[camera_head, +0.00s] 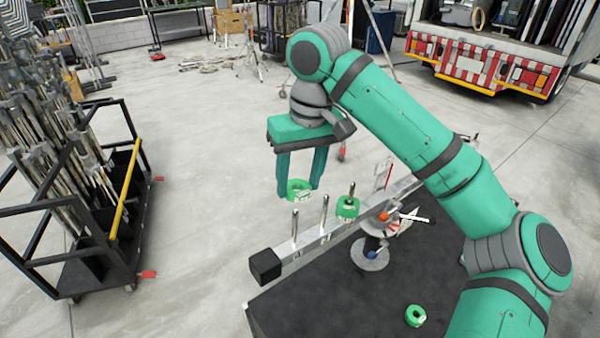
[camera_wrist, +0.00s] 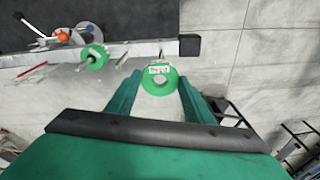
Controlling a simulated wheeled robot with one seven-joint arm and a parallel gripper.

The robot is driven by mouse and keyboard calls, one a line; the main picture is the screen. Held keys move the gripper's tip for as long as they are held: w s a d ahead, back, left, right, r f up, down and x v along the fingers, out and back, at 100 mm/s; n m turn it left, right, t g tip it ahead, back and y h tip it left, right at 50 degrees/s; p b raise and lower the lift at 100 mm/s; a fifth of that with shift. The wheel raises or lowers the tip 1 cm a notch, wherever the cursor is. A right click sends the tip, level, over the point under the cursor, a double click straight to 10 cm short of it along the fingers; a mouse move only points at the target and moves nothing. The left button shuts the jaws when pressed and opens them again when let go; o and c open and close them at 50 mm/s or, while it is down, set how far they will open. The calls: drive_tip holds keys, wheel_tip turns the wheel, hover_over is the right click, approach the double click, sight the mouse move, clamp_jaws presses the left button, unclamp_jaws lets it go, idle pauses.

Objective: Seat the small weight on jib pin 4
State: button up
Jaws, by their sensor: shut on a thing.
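My gripper (camera_head: 299,187) is shut on a green ring weight (camera_head: 297,193) with a pale label, held up in the air behind the jib's near end. The held weight also shows between the fingers in the wrist view (camera_wrist: 160,84). The jib (camera_head: 310,249) is a pale metal beam with upright pins. The pin nearest its black end cap (camera_head: 265,266) is bare (camera_head: 295,226), and so is the following pin (camera_head: 325,211). Another green weight (camera_head: 347,208) sits around a pin further along, also seen in the wrist view (camera_wrist: 95,55). Pin numbers are not readable.
A loose green ring (camera_head: 415,316) lies on the dark platform (camera_head: 310,308). A pole cart with a yellow bar (camera_head: 125,190) stands left. Open floor lies between.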

sight(296, 226)
drive_tip(key=shift+s+f, duration=0.1)
drive_tip(key=shift+f, duration=1.7)
drive_tip(key=shift+a+f, duration=0.2)
drive_tip(key=shift+f, duration=0.15)
drive_tip(key=shift+s+d+f, duration=0.15)
drive_tip(key=shift+f, duration=0.7)
drive_tip(key=shift+s+a+f, duration=0.1)
drive_tip(key=shift+a+f, duration=0.1)
drive_tip(key=shift+f, duration=2.2)
drive_tip(key=shift+s+a+f, duration=0.1)
drive_tip(key=shift+a+f, duration=0.1)
drive_tip(key=shift+f, duration=2.15)
drive_tip(key=shift+f, duration=0.1)
drive_tip(key=o, duration=1.4)
drive_tip(key=shift+c, duration=0.2)
